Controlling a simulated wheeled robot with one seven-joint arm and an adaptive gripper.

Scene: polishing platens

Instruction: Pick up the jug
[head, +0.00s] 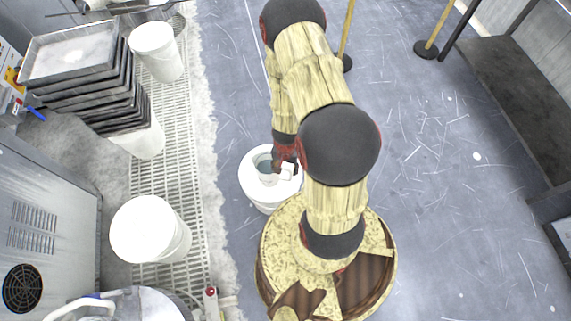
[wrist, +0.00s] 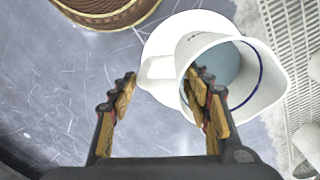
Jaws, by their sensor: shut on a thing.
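The jug (wrist: 262,99) is white with a blue line inside its rim and a spout on the right in the wrist view. In the head view the jug (head: 265,165) is over a white round bucket (head: 256,192), partly hidden by my gripper. My gripper (wrist: 161,82) has one finger on each side of the jug's handle (wrist: 157,72) and is shut on it. In the head view my gripper (head: 285,158) is at the jug's right side. I cannot tell whether the jug touches the bucket top.
White buckets (head: 150,230) and a stack of dark trays (head: 85,90) stand on the left along a pale grating (head: 160,180). A grey machine cabinet (head: 40,210) is at the lower left. A dark bench (head: 520,95) is at the right.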

